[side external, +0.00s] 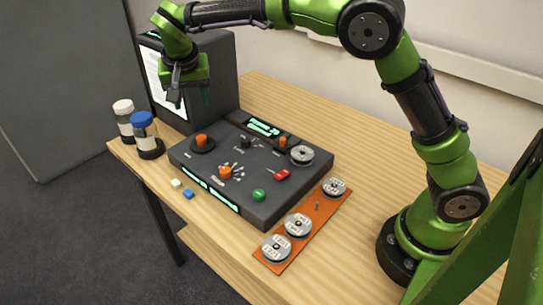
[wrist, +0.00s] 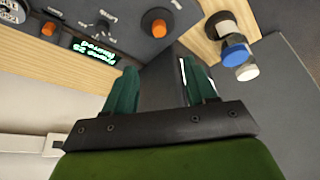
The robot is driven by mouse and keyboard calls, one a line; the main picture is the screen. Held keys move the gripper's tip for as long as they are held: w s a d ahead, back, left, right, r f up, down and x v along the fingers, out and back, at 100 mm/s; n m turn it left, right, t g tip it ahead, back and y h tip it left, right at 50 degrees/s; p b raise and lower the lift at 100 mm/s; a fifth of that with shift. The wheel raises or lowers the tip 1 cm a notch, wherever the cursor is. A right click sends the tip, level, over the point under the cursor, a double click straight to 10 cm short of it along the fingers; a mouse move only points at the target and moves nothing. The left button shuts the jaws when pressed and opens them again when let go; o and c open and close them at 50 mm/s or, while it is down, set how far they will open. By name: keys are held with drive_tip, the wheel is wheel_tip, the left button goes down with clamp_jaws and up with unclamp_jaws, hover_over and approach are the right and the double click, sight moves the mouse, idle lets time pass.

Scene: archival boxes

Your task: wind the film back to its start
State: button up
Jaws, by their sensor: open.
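A dark control console (side external: 250,165) lies on the wooden table. My gripper (side external: 192,99) is open and empty, above the console's back left, beside the screen box.
A dark box with a white lit screen (side external: 165,85) stands at the back left. Two jars, white-capped (side external: 123,106) and blue-capped (side external: 142,120), stand at the left edge. An orange tray (side external: 270,265) with three reels lies front right.

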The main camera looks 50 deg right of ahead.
sight(201, 137)
drive_tip(key=x, duration=1.6)
drive_tip(key=shift+f, duration=0.2)
drive_tip(key=shift+c, duration=0.3)
drive_tip(key=c, duration=1)
